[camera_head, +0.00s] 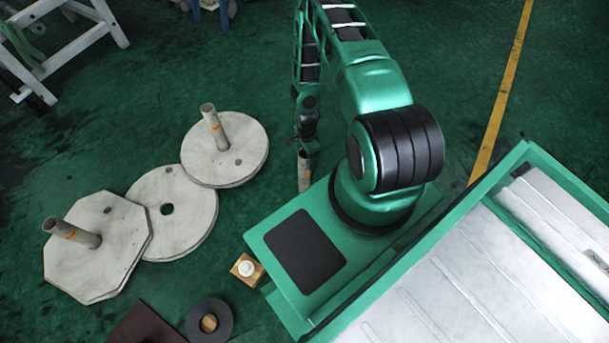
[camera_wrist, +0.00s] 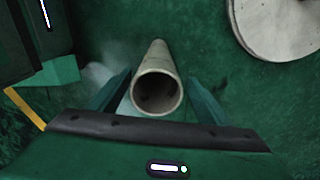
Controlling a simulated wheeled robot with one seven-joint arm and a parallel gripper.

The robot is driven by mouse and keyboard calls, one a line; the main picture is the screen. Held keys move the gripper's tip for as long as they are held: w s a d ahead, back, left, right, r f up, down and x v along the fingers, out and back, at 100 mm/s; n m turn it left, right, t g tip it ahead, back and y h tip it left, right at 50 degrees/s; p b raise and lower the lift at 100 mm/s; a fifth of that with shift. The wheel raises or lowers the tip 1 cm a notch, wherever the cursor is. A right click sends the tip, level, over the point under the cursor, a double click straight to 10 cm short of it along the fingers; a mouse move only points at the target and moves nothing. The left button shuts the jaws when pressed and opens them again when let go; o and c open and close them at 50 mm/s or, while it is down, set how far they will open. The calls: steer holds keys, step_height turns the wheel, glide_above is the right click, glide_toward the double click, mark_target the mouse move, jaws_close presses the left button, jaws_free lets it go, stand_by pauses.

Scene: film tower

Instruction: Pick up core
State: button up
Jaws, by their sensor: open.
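A pale, hollow cardboard-like tube, the core (camera_head: 304,176), stands on the green floor beside my base in the head view. It also shows in the wrist view (camera_wrist: 158,62), with its open round end facing the camera. My gripper (camera_head: 306,146) is above the core, pointing down. In the wrist view its two open fingers stand on either side of the tube, with a small gap visible at the right. Two similar tubes stand on discs: one on the round disc (camera_head: 213,124) and one on the octagonal plate (camera_head: 72,233).
A round disc (camera_head: 243,152), a middle disc with a hole (camera_head: 186,215) and an octagonal plate (camera_head: 100,262) lie on the floor to the left. A small wooden block with a white knob (camera_head: 247,269) and a dark ring (camera_head: 226,318) are nearby. Green floor lies behind.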

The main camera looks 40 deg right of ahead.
mark_target(305, 174)
steer(key=f, duration=0.5)
steer(key=shift+s+a, duration=0.2)
steer(key=shift+a, duration=0.05)
steer(key=shift+c, duration=0.5)
jaws_close()
